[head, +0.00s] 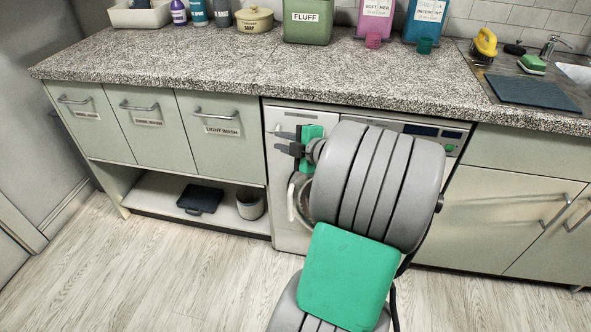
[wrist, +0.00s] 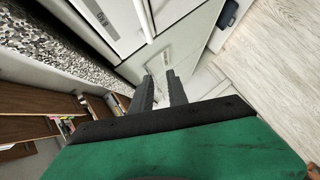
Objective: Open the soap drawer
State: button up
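The white washing machine (head: 283,225) stands under the counter, with a dark display at the right of its top panel.
Left of the machine are cabinet drawers with bar handles, including one labelled LIGHT WASH (head: 222,140). An open shelf below holds a dark tray (head: 200,199) and a grey pot (head: 250,204). The speckled countertop (head: 200,65) overhangs above. The floor (head: 130,265) in front is clear.

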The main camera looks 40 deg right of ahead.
jog(key=s+d+f+t+h+b, duration=0.2)
jog(key=s+d+f+b, duration=0.1)
jog(key=d, duration=0.4)
jog(key=shift+n, duration=0.4)
jog(key=w, duration=0.4)
jog(key=w+d+f, duration=0.1)
jog(key=w, duration=0.2)
grip_shut()
dwell(0.5)
